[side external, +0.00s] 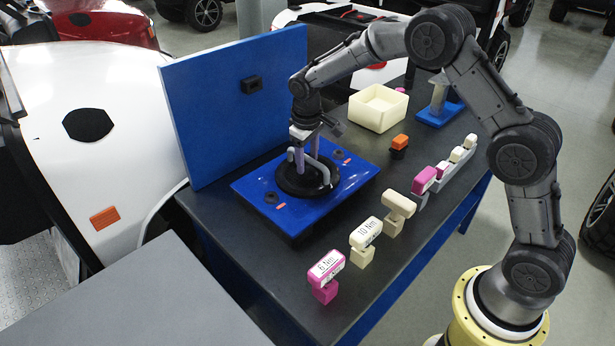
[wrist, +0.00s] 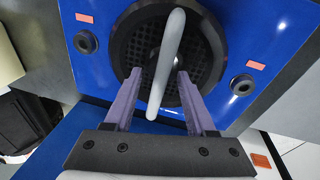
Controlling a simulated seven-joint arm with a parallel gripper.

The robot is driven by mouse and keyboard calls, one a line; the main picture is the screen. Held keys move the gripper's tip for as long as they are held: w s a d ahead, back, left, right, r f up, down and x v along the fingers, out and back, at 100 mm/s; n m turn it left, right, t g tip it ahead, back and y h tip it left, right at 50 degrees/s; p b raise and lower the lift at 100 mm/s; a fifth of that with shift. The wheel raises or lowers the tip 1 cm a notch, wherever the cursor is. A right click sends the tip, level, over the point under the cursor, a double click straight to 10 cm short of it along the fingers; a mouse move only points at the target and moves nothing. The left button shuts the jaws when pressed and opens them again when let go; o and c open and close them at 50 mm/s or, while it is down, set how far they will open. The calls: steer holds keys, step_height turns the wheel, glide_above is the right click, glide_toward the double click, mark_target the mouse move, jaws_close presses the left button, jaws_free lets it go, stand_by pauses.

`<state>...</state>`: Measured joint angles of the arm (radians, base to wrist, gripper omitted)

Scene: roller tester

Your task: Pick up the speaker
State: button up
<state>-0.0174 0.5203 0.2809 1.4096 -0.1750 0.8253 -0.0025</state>
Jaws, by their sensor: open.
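The speaker (side external: 284,182) is a round black disc with a dark mesh middle, set on a blue plate (side external: 252,192) on the table. A curved grey handle (side external: 326,172) stands up across it. In the wrist view the speaker (wrist: 122,42) fills the upper middle, with its handle (wrist: 165,62) running between my fingers. My gripper (side external: 296,163) is right over the speaker, pointing down. Its purple fingers are apart, one on each side of the handle in the wrist view (wrist: 159,74). I see a gap on both sides, and no clear contact.
A blue upright board (side external: 225,110) with a small black block stands close behind the plate. A cream bin (side external: 378,107) and an orange-black block (side external: 399,145) lie to the right. Several pink and cream labelled tools (side external: 366,233) line the front edge.

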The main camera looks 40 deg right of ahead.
steer(key=shift+f, duration=0.2)
stand_by(0.6)
jaws_close()
stand_by(1.4)
